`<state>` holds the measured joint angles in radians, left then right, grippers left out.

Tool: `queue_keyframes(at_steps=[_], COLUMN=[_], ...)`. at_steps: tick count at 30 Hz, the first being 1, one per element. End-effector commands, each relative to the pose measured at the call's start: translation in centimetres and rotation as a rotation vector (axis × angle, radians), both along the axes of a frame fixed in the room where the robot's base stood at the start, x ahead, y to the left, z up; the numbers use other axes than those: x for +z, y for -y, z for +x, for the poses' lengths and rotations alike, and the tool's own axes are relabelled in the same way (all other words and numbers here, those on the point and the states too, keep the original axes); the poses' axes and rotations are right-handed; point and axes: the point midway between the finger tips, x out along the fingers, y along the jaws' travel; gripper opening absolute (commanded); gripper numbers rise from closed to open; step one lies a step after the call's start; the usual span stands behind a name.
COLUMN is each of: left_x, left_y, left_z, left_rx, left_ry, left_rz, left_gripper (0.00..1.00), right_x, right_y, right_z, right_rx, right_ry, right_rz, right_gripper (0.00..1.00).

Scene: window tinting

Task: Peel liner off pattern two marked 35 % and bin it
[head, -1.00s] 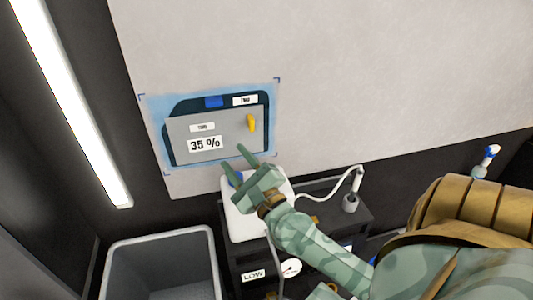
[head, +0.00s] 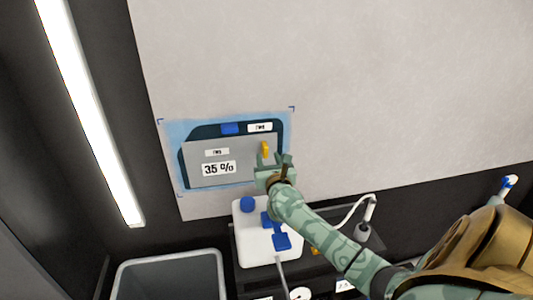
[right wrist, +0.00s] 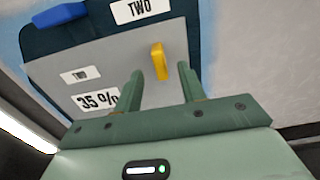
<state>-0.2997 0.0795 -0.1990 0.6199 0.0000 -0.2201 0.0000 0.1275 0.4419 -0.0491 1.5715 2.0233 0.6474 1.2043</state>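The grey liner (head: 232,171) marked 35 % lies over the dark pattern (head: 203,133) labelled TWO on the pale wall board. A yellow tab (head: 264,150) stands out from the liner's right part, and it also shows in the right wrist view (right wrist: 159,61). My right gripper (head: 275,158) is just below the tab. In the right wrist view its two fingers (right wrist: 158,86) are apart, with the tab ahead between them and nothing held. The grey bin (head: 170,258) stands at the lower left. My left gripper is not in view.
A white bottle with a blue cap (head: 247,205) and a blue trigger part (head: 281,241) stands on a dark cart (head: 310,262) below the board. A white hose with a nozzle (head: 364,215) is right of it. A light strip (head: 90,110) runs along the left.

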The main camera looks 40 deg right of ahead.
Motion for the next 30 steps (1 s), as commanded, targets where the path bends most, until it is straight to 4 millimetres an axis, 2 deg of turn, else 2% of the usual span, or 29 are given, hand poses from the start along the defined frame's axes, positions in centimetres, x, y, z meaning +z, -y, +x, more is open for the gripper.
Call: queue_keyframes(at_steps=[3, 7, 17, 18, 21, 22, 30], left_x=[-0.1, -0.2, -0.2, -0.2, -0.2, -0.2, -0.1], left_y=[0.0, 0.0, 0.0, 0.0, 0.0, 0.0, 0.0], left_z=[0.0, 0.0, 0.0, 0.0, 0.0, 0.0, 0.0], left_rx=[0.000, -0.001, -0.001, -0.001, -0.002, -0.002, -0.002], left_ry=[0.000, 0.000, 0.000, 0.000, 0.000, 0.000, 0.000], left_rz=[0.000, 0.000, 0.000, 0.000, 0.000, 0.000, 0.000], left_gripper=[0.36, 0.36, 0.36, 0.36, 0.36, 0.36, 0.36], right_x=[0.0, 0.0, 0.0, 0.0, 0.0, 0.0, 0.0], right_y=[0.9, 1.5, 1.7, 1.7, 1.7, 1.7, 1.7], right_z=[1.7, 2.7, 3.1, 3.1, 3.1, 3.1, 3.0], right_rx=[-0.001, 0.000, 0.000, 0.000, 0.000, 0.000, 0.000], right_ry=[0.000, 0.000, 0.000, 0.000, 0.000, 0.000, -0.001], right_rz=[-0.001, -0.002, -0.001, -0.001, -0.001, -0.001, -0.002], right_gripper=[0.40, 0.40, 0.40, 0.34, 0.07, 0.00, 0.00])
